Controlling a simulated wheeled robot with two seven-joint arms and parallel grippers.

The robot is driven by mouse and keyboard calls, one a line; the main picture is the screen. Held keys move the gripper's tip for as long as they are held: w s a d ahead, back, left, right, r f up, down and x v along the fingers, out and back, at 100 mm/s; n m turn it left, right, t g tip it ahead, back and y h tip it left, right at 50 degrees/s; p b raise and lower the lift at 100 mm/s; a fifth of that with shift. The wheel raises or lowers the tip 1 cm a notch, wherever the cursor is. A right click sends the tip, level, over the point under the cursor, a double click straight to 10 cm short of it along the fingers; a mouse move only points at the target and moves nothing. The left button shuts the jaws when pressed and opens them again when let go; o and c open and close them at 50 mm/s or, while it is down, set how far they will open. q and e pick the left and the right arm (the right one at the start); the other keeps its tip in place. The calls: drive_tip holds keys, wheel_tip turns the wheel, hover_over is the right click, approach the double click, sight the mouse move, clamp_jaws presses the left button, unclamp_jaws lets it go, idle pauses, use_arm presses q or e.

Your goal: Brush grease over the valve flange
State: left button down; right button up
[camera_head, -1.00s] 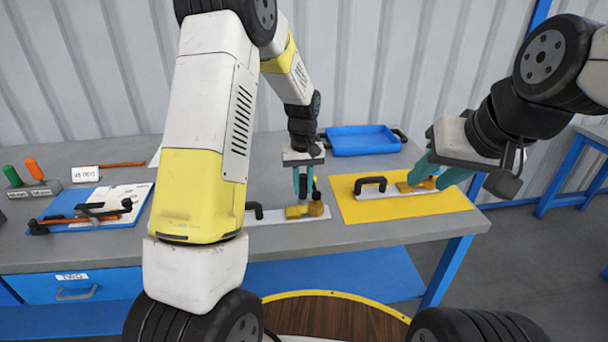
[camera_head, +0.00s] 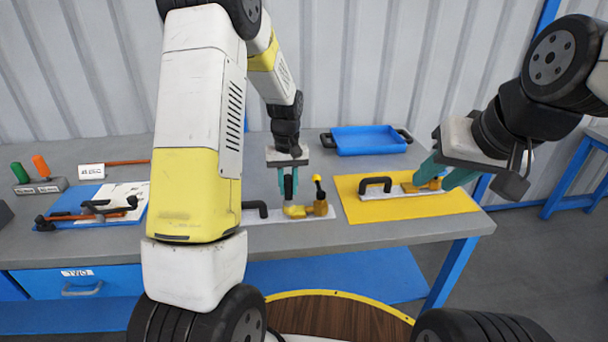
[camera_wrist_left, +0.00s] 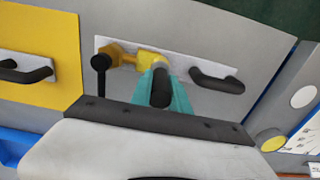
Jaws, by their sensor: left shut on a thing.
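The yellow valve (camera_head: 308,209) with its dark-topped stem (camera_head: 318,184) lies on a white plate with a black handle (camera_head: 262,215), at the bench's front middle. In the left wrist view the yellow flange (camera_wrist_left: 147,57) is just behind the fingertips. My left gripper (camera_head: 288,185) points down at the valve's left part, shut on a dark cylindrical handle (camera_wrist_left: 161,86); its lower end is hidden. My right gripper (camera_head: 434,180) has its fingers apart around a brass part (camera_head: 430,185) on a second handled plate; whether they press on it is unclear.
The second plate lies on a yellow mat (camera_head: 355,209). A blue tray (camera_head: 366,142) stands behind. At left are a blue board (camera_head: 58,208) with dark tools, a small sign (camera_head: 91,171), and green and orange handles (camera_head: 40,167) in a grey block. Bare bench separates them.

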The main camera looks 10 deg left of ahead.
sight(286, 176)
use_arm(q)
drive_tip(key=shift+a, duration=0.3)
drive_tip(key=shift+r, duration=0.15)
drive_tip(key=shift+r, duration=2.95)
drive_tip(key=shift+r, duration=1.5)
